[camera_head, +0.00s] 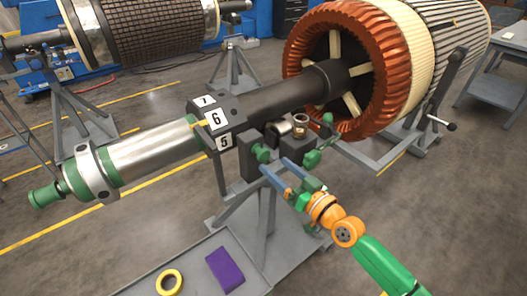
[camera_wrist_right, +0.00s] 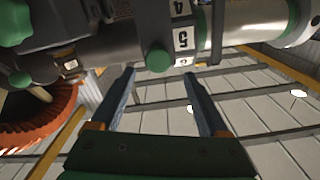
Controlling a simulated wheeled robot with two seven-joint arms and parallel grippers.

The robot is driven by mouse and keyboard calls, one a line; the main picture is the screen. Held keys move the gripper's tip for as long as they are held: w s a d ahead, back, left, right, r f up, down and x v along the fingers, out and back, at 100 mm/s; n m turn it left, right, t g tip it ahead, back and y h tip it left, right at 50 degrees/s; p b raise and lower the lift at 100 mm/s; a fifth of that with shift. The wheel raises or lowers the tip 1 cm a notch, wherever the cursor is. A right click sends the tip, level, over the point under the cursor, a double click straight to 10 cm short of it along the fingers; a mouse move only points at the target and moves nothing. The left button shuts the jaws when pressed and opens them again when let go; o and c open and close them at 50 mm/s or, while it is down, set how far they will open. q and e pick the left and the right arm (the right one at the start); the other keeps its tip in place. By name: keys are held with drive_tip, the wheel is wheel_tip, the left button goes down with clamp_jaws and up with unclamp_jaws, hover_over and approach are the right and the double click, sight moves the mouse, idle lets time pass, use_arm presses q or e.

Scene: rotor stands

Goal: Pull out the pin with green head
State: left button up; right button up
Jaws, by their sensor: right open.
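A pin's round green head (camera_head: 262,154) sticks out of the dark support block under the shaft, below the numbered collar. In the right wrist view the green head (camera_wrist_right: 158,60) lies between and just beyond my fingertips. My right gripper (camera_head: 276,166) has its two blue fingers spread around the line to this head. In the right wrist view the gripper (camera_wrist_right: 160,74) is open and empty, with a gap on both sides of the head. The pin's shank is hidden in the block. My left gripper is not in view.
Other green knobs (camera_head: 312,158) sit right of the head, close to my gripper. The numbered collar (camera_head: 215,118) and shaft lie above, with the copper-coloured rotor end (camera_head: 395,60) behind. A grey tray (camera_head: 190,252) holds a yellow ring (camera_head: 169,274) and a purple block (camera_head: 225,269).

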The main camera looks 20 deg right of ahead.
sight(265, 157)
drive_tip(key=x, duration=0.6)
drive_tip(key=shift+w+d+f, duration=0.15)
drive_tip(key=shift+f, duration=0.15)
drive_tip(key=shift+w, duration=0.15)
drive_tip(key=shift+r, duration=0.1)
clamp_jaws()
idle(0.8)
